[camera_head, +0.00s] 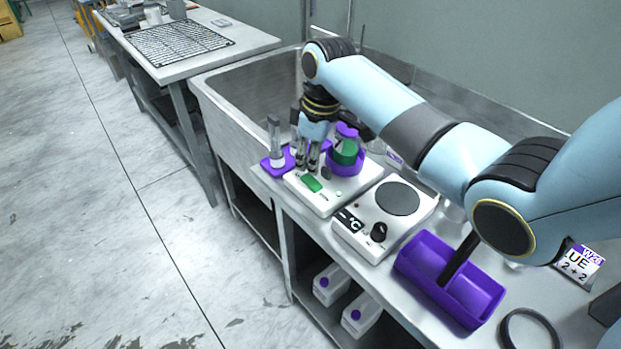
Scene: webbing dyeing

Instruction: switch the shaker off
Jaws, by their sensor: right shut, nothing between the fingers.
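The shaker (348,190) looks to be the white box on the metal bench, with a green panel (312,183) and small dark and light controls on its front part. A purple holder on it bears a vessel with green contents (345,152). My right gripper (308,168) points down, shut and empty, over the shaker's front left part, close to the green panel. I cannot tell whether its fingertips touch the shaker. The gripper and arm hide part of the shaker's back. My left gripper is not in view.
A white hot plate (415,216) with a black knob stands right of the shaker, then a purple tray (418,252) with a dark bar in it. A purple rack (270,168) with clear tubes is on the left. A black ring (508,322) lies near right. Behind is a metal sink (213,105).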

